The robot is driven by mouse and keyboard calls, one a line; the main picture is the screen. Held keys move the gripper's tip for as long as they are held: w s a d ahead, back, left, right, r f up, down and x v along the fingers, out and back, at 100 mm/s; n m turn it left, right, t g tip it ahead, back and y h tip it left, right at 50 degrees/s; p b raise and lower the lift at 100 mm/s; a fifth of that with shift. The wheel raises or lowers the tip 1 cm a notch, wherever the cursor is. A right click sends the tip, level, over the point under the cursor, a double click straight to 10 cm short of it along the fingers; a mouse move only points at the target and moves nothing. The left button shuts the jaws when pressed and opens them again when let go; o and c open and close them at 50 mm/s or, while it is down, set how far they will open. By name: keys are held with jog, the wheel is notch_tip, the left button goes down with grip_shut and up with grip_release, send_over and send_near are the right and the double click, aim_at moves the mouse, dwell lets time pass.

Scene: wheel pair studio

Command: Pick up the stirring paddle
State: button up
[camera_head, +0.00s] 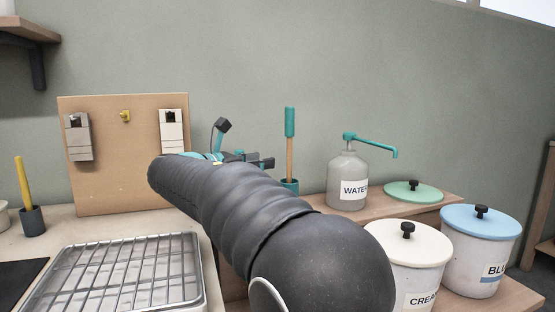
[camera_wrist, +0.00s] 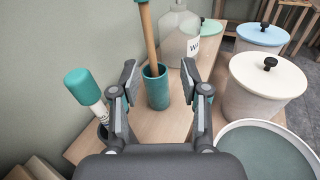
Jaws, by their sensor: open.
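The stirring paddle appears to be the wooden shaft (camera_head: 290,160) with a teal handle, standing upright in a teal cup (camera_head: 289,187) right of my gripper in the head view. In the wrist view the shaft (camera_wrist: 149,40) rises from the teal cup (camera_wrist: 157,92), and most of the handle is cut off at the top edge. The paddle's lower end is hidden in the cup. My gripper (camera_wrist: 160,70) is open and empty, its fingers to either side of the cup in the wrist view, apparently short of it. In the head view my gripper (camera_head: 246,144) is partly hidden by my arm.
A white, teal-topped tool (camera_wrist: 83,88) leans in a dark holder left of my gripper. The water bottle (camera_head: 347,180), cream bucket (camera_head: 405,255) and blue-lidded bucket (camera_head: 480,250) stand right. A wire rack (camera_head: 125,272) and pegboard (camera_head: 125,165) are left.

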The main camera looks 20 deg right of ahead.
aim_at(289, 147)
jog(key=shift+n+h, duration=0.3)
jog(key=shift+h, duration=0.1)
jog(key=shift+w+a+r+x, duration=0.15)
jog(key=shift+w+r+x, duration=0.15)
jog(key=shift+x, duration=1.9)
jog(key=shift+w+a+r+x, duration=0.2)
jog(key=shift+w+x, duration=0.15)
jog(key=shift+x, duration=1.85)
jog(key=shift+w+a+r+x, duration=0.1)
jog(key=shift+w+r+x, duration=0.2)
jog(key=shift+x, duration=1.95)
grip_shut()
